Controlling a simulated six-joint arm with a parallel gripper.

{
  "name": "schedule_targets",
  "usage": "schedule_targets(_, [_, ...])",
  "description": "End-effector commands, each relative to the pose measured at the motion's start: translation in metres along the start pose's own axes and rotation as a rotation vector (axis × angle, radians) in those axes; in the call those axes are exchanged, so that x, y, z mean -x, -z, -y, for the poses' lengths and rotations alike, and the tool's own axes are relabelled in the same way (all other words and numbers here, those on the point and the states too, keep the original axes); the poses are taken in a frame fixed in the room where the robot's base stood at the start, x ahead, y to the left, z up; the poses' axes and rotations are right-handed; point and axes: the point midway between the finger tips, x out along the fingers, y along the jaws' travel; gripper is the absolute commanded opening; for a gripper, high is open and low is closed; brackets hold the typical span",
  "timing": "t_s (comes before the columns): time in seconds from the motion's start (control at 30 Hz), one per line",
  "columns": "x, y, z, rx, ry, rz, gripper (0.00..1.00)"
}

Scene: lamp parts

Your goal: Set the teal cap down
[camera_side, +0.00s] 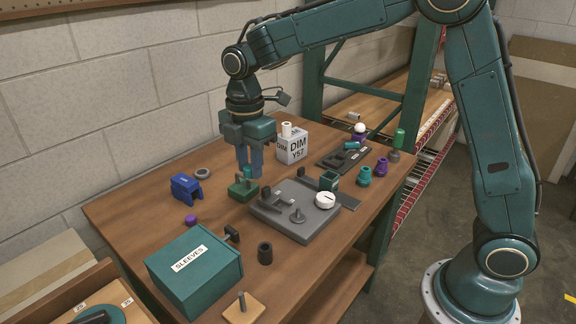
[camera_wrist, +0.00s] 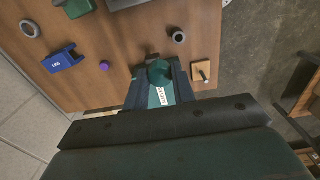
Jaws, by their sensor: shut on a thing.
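My gripper (camera_side: 248,171) points down and is shut on the teal cap (camera_wrist: 160,72), which shows as a round teal piece between the fingers (camera_wrist: 159,88) in the wrist view. In the side view the teal cap (camera_side: 247,172) is a small teal piece at the fingertips, partly hidden by them. It appears just above a green block (camera_side: 240,193) on the wooden table (camera_side: 140,222). I cannot tell whether the cap touches that block.
A grey fixture (camera_side: 305,218) with a white dial stands right of the gripper. A blue clamp (camera_side: 186,187), grey ring (camera_side: 203,173) and purple piece (camera_side: 191,220) lie left. A teal SLEEVES box (camera_side: 185,275) is in front; a white DIM box (camera_side: 293,148) is behind. Bare wood lies between.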

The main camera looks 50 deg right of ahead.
Motion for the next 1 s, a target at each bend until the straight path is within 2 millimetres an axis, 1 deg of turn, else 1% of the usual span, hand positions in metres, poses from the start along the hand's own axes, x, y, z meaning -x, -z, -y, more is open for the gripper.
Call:
schedule_targets(0.03, [0.000, 0.000, -0.011, -0.001, 0.001, 0.000, 0.05])
schedule_targets(0.1, [0.001, 0.001, -0.024, -0.001, -0.001, 0.000, 0.05])
schedule_targets(0.5, [0.002, -0.002, -0.090, -0.001, -0.002, 0.000, 0.05])
schedule_targets(0.8, [-0.003, -0.007, -0.132, -0.001, -0.001, 0.000, 0.05])
schedule_targets(1.0, [-0.008, -0.011, -0.155, -0.001, -0.002, 0.000, 0.05])
